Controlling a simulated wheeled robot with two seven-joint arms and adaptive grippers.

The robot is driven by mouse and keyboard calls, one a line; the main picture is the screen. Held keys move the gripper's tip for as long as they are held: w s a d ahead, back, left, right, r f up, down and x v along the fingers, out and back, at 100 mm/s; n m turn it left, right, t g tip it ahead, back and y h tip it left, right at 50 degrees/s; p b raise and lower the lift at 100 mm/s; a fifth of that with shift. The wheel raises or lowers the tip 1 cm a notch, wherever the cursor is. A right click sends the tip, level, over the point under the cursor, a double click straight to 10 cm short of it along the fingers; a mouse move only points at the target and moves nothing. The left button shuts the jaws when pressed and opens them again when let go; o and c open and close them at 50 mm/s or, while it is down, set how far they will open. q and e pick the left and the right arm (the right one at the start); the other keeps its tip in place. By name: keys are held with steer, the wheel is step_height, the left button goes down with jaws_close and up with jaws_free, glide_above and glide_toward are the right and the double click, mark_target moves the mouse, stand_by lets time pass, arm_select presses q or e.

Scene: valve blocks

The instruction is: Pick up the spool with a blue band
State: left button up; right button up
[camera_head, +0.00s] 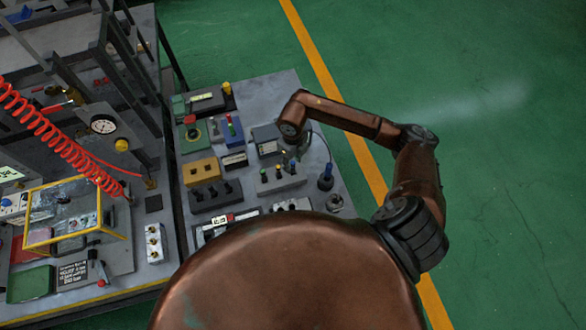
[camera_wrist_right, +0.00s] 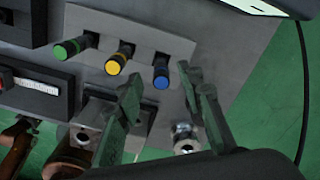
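The spool with a blue band (camera_wrist_right: 161,74) stands in a grey block (camera_wrist_right: 165,45), at the right end of a row. A yellow-banded spool (camera_wrist_right: 117,62) and a green-banded spool (camera_wrist_right: 67,48) stand to its left. The blue-banded spool appears between the open fingertips of my right gripper (camera_wrist_right: 166,86) in the wrist view; I see no contact. In the head view my right gripper (camera_head: 291,153) is over the right end of the block (camera_head: 282,185) and partly hides that end. My left gripper is not in view.
The block stands on a grey table (camera_head: 280,88) among several other valve blocks, including a yellow one (camera_head: 201,171). A dark plug with a cable (camera_head: 325,182) stands to its right. A coiled red hose (camera_head: 60,138) hangs at the left. Green floor lies beyond the table.

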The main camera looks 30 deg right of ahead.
mark_target(293, 167)
step_height(293, 167, down, 4)
steer(key=shift+f+p, duration=0.1)
steer(key=shift+p, duration=0.2)
steer(key=shift+c, duration=0.3)
jaws_close()
